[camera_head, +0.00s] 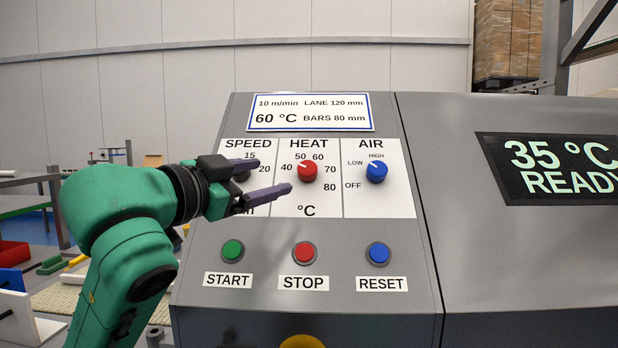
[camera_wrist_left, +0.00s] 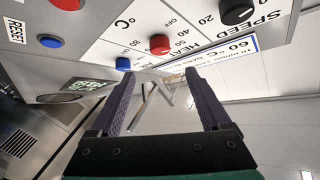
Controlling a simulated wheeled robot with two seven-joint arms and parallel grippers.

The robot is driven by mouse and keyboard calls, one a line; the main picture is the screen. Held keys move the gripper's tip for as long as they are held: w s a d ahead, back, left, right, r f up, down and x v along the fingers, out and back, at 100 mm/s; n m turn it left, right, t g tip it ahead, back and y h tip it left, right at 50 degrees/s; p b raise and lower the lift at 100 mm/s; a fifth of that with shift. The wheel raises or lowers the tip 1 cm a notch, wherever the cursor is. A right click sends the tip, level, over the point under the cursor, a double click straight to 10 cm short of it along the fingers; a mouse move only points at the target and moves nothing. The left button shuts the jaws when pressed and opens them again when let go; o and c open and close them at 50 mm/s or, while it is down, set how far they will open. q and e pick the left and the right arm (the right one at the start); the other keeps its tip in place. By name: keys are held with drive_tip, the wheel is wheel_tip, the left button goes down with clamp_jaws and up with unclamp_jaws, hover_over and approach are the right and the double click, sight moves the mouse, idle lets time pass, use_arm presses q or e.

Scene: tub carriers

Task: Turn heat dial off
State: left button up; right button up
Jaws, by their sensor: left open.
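The red heat dial (camera_head: 307,171) sits in the middle of the white panel, under HEAT. Its pale mark points to the upper left, roughly toward 40. In the left wrist view the dial (camera_wrist_left: 161,44) shows above the fingers, with an OFF label on its scale; in the head view my lower finger seems to cover that label. My left gripper (camera_head: 274,175) is open and empty, just left of the dial, its fingers pointing right. The fingers also show apart in the left wrist view (camera_wrist_left: 160,72). My right gripper is not in view.
The black speed dial (camera_head: 240,172) is partly behind my left gripper. The blue air dial (camera_head: 376,171) is to the right. Green START (camera_head: 232,249), red STOP (camera_head: 304,252) and blue RESET (camera_head: 378,253) buttons sit below. A display (camera_head: 555,168) reads 35 °C READY.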

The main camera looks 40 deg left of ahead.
sight(305, 169)
use_arm(q)
drive_tip(key=w+p, duration=0.1)
drive_tip(key=w, duration=0.3)
drive_tip(key=w+a+p, duration=0.1)
drive_tip(key=w+p, duration=0.1)
drive_tip(key=w, duration=0.2)
drive_tip(key=w+p, duration=0.2)
drive_tip(key=w, duration=0.2)
drive_tip(key=shift+a, duration=0.4)
drive_tip(key=shift+w, duration=0.1)
clamp_jaws()
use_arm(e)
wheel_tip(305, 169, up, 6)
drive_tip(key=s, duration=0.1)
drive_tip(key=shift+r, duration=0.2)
